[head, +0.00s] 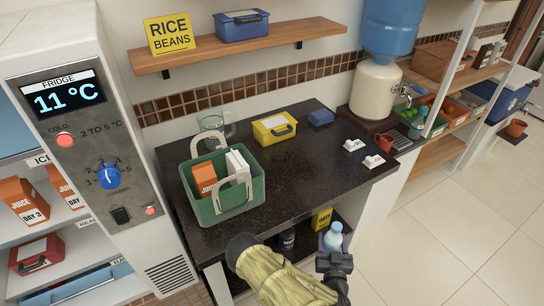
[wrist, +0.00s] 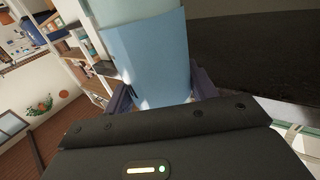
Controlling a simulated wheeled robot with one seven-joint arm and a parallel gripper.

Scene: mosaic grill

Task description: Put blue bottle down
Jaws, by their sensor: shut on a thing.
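The blue bottle (head: 333,238) is light blue and is held in my gripper (head: 333,251), in front of the dark counter (head: 300,160) at its near right side. In the head view it looks upright, in front of the opening under the counter. In the wrist view the bottle (wrist: 152,60) fills the upper middle, between the two purple-grey fingers of my gripper (wrist: 160,92). The fingers are shut on it. Its lower end and anything under it cannot be made out.
A green basket (head: 225,205) with cartons stands at the counter's left. A yellow box (head: 274,129), a blue box (head: 321,118) and two white tags (head: 354,145) sit farther back. The counter's middle and front right are bare. A dark bottle (head: 287,240) and yellow box (head: 322,219) stand below.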

